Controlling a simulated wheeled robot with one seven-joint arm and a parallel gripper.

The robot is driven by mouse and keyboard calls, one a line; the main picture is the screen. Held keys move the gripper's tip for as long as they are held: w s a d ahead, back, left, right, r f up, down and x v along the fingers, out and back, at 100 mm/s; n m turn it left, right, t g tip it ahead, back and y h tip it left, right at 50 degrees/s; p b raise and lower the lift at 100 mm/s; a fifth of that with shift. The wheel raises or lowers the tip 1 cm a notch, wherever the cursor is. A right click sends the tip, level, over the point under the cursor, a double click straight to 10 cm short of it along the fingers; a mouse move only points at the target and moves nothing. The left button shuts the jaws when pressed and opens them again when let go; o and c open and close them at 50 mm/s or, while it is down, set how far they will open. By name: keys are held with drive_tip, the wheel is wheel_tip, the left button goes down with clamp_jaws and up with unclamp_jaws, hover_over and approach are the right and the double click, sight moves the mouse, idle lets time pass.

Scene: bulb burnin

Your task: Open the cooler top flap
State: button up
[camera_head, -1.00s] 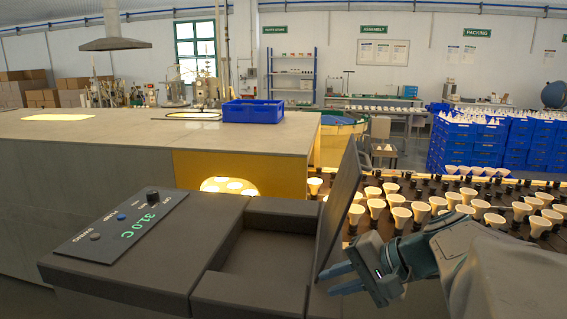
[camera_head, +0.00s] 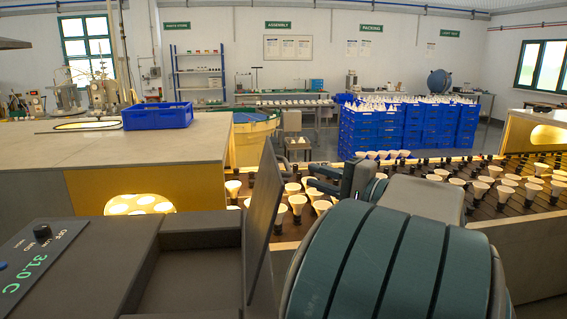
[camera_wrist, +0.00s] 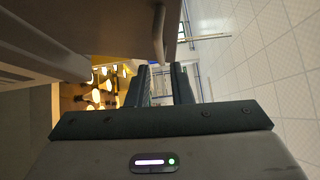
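The cooler (camera_head: 75,270) is a dark grey box at the lower left of the head view, with a green 31.0 C readout. Its top flap (camera_head: 263,205) stands up, tilted slightly right, beside the uncovered recess (camera_head: 190,285). My gripper (camera_head: 314,180) is right of and beyond the flap, apart from it in the head view. In the wrist view its two fingers (camera_wrist: 159,85) are spread with nothing between them. A brown-grey panel with a handle-like bar (camera_wrist: 158,35) is above the fingers there; I cannot tell whether it is the flap.
A conveyor with rows of white bulbs (camera_head: 480,185) runs behind and right of my arm. A yellow-fronted bench (camera_head: 90,190) with a lit opening stands behind the cooler, a blue crate (camera_head: 157,117) on top. Stacked blue crates (camera_head: 410,128) stand farther back.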

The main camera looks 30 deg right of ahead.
sight(287, 164)
drive_tip(key=p+x, duration=0.1)
drive_tip(key=x, duration=0.7)
drive_tip(key=shift+w+p, duration=0.15)
drive_tip(key=shift+p, duration=0.2)
clamp_jaws()
